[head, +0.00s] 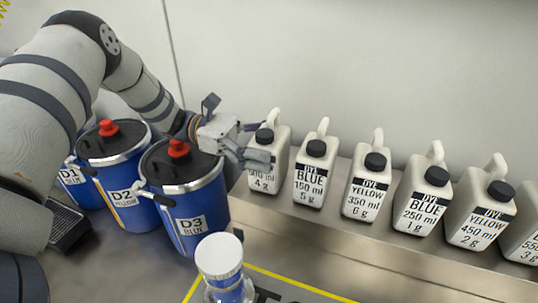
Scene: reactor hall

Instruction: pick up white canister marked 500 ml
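The white canister (266,180) with a black cap stands upright at the left end of the row on the ledge. Its label is partly covered by my gripper; "500 ml" and "4 g" show in part. My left gripper (262,141) reaches in from the left at the height of the canister's upper part. Its fingers are spread, one in front of the canister and one towards its back by the handle. I cannot tell whether they touch it. My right gripper is not in view.
More white canisters stand to the right on the ledge (330,230), the nearest marked blue 150 ml (311,178). Blue drums with red knobs, such as D3 (205,205), stand at the left under my arm. A white-lidded jar (220,255) stands in front. A wall is behind.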

